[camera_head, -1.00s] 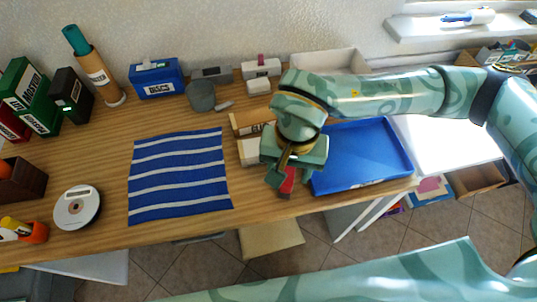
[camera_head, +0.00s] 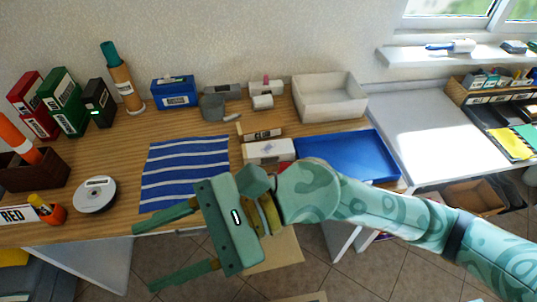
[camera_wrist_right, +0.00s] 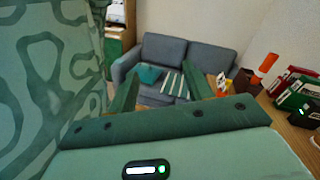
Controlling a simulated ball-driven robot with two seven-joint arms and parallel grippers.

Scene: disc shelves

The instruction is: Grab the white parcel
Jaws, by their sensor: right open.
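A white box with a small label (camera_head: 268,151), which looks like the parcel, lies on the wooden table between the striped blue cloth and the blue tray, just in front of a sign reading CLUB. My right gripper (camera_head: 146,257) is open and empty. It is in front of the table's front edge, fingers pointing left, well apart from the white box. In the right wrist view its two fingers (camera_wrist_right: 160,85) stand apart with nothing between them, and the white box does not show. My left gripper is not in view.
The blue tray (camera_head: 352,152) lies right of the box, partly behind my right arm. A white open bin (camera_head: 328,98) stands behind it. The striped cloth (camera_head: 186,168) lies left, with a disc (camera_head: 95,195) beyond. A grey sofa (camera_wrist_right: 175,60) shows in the wrist view.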

